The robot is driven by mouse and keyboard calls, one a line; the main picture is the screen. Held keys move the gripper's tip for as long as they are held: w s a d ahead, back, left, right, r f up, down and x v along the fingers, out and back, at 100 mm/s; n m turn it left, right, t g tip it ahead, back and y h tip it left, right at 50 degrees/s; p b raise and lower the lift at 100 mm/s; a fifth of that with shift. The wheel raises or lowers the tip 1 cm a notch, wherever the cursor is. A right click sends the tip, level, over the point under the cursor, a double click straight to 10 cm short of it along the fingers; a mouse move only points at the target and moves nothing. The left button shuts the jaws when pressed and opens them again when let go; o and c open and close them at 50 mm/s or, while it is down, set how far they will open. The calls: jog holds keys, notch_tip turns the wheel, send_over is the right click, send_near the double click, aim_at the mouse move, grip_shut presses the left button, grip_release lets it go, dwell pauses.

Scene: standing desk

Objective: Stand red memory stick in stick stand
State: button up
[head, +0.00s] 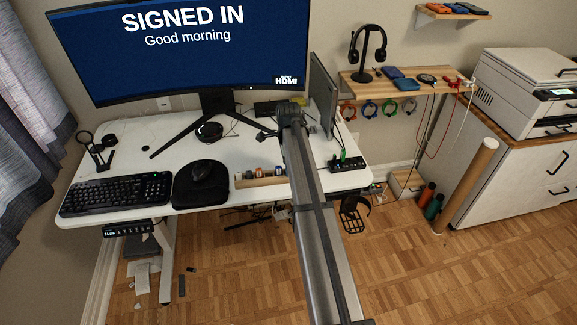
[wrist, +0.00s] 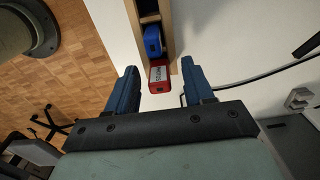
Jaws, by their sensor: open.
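The red memory stick (wrist: 160,78) shows in the wrist view with a pale label on its side. It is at the near end of the wooden stick stand (wrist: 169,30), beside a blue stick (wrist: 152,41) in the stand. I cannot tell whether the red stick is fully seated. My gripper (wrist: 159,67) is open, its blue fingers either side of the red stick with gaps showing. In the head view the stand (head: 243,183) is on the desk near its front edge; my arm covers its right end, and the fingers are not visible there.
A power strip (head: 347,163) with cables lies right of my arm. A dark cable (wrist: 262,79) runs at the right in the wrist view.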

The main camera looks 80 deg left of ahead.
notch_tip(320, 180, up, 13)
dwell(0.4)
jog(key=shift+f, duration=0.1)
jog(key=shift+c, duration=0.8)
notch_tip(320, 180, down, 2)
jog(key=shift+f+n, duration=0.1)
jog(key=shift+n, duration=0.6)
jog(key=c, duration=0.4)
jog(key=shift+f, duration=0.45)
grip_shut()
jog(key=shift+f, duration=2.7)
